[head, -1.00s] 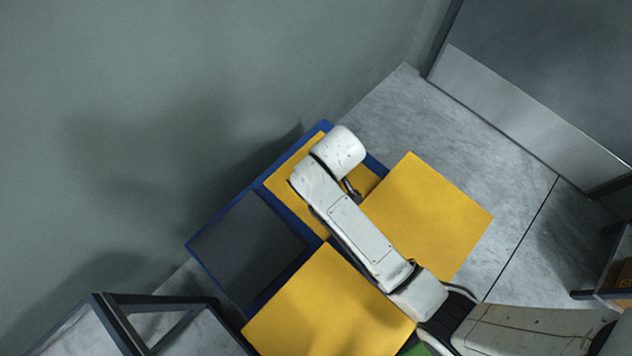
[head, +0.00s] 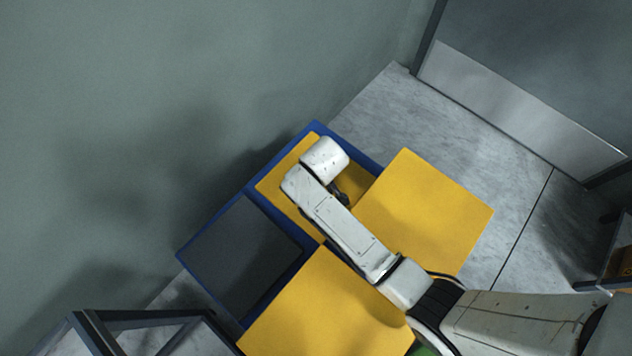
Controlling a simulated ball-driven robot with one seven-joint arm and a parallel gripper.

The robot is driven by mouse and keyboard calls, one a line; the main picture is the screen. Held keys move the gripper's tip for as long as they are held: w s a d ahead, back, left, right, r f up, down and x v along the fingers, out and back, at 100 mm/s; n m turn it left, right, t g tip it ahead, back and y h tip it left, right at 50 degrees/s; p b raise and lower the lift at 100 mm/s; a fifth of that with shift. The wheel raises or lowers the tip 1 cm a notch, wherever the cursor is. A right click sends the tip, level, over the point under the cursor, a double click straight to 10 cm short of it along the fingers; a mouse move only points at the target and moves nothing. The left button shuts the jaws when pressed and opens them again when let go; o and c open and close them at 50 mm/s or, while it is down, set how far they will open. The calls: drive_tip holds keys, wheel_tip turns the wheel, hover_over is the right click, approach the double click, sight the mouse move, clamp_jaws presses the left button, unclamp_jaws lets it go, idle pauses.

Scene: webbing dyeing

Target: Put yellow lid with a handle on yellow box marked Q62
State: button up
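Three flat yellow surfaces show in the head view. One yellow surface (head: 290,180) lies within the far half of a blue frame, partly under my arm. A second yellow square (head: 430,205) is at right, and a third yellow square (head: 315,310) is at the front. I cannot tell which is the lid and which is the box; no handle or Q62 mark is visible. My gripper (head: 339,195) is mostly hidden under my wrist, over the yellow surface in the blue frame. Only a small dark part of it shows, so its opening, contact and any load cannot be seen.
The blue frame (head: 214,222) stands near the grey wall; its left half holds a dark grey panel (head: 245,255). A dark-framed structure (head: 85,325) is at lower left, and a shelf edge (head: 605,285) at right. Grey floor (head: 385,115) is clear behind the frame.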

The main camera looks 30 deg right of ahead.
clamp_jaws()
idle(0.5)
